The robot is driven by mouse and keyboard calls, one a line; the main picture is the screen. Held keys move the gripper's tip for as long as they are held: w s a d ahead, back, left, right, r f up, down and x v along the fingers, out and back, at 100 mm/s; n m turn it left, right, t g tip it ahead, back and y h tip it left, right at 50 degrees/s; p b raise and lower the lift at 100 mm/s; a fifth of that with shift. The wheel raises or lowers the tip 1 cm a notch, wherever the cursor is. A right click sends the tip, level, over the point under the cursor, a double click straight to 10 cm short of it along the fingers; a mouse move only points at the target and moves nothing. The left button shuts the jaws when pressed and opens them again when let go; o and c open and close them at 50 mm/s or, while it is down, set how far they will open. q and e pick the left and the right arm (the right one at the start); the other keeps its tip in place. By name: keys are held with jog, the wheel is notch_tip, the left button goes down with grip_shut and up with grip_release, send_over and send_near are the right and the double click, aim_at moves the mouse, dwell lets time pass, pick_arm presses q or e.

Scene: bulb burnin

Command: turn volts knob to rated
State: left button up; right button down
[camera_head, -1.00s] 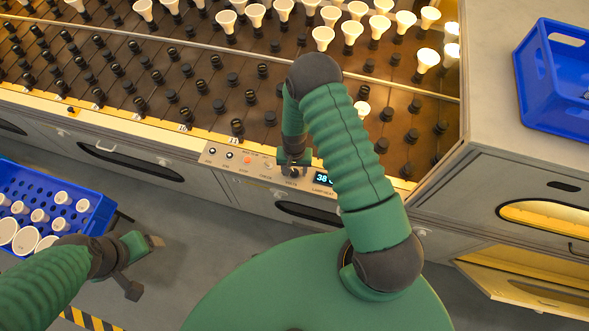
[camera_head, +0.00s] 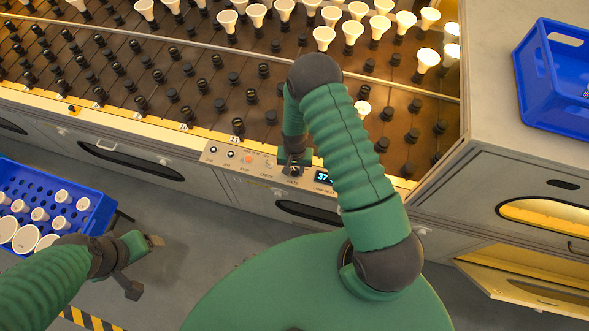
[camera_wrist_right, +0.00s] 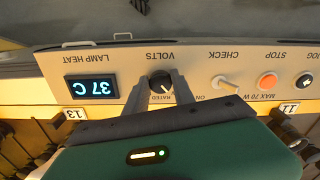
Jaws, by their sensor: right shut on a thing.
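The black VOLTS knob (camera_wrist_right: 160,83) sits on the grey control panel (camera_wrist_right: 116,63), which appears upside down in the right wrist view. My right gripper (camera_wrist_right: 163,78) is shut on the knob, one finger on each side. In the wrist view the word RATED is printed just below the knob. A pale pointer line shows on the knob's face near that word, but I cannot tell whether it lines up exactly. In the head view my right gripper (camera_head: 293,166) hides the knob. My left gripper (camera_head: 143,267) is open and empty above the floor.
The LAMP HEAT display (camera_wrist_right: 91,88) beside the knob reads 37 C. The CHECK switch (camera_wrist_right: 225,84) and orange STOP button (camera_wrist_right: 267,81) are on the knob's other side. Sockets and white bulbs (camera_head: 323,38) fill the rack behind. Blue crates stand left (camera_head: 95,222) and right (camera_head: 530,75).

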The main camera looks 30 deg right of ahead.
aim_at(294, 171)
jog(key=shift+w, duration=0.1)
jog(key=m, duration=0.3)
jog(key=shift+m+b, duration=0.3)
jog(key=shift+b, duration=0.1)
jog(key=shift+w+m, duration=0.1)
jog(key=shift+m, duration=1.8)
jog(key=c, duration=1.1)
grip_release()
jog(key=shift+o, duration=0.2)
notch_tip(294, 171, up, 17)
jog(key=shift+f, duration=0.1)
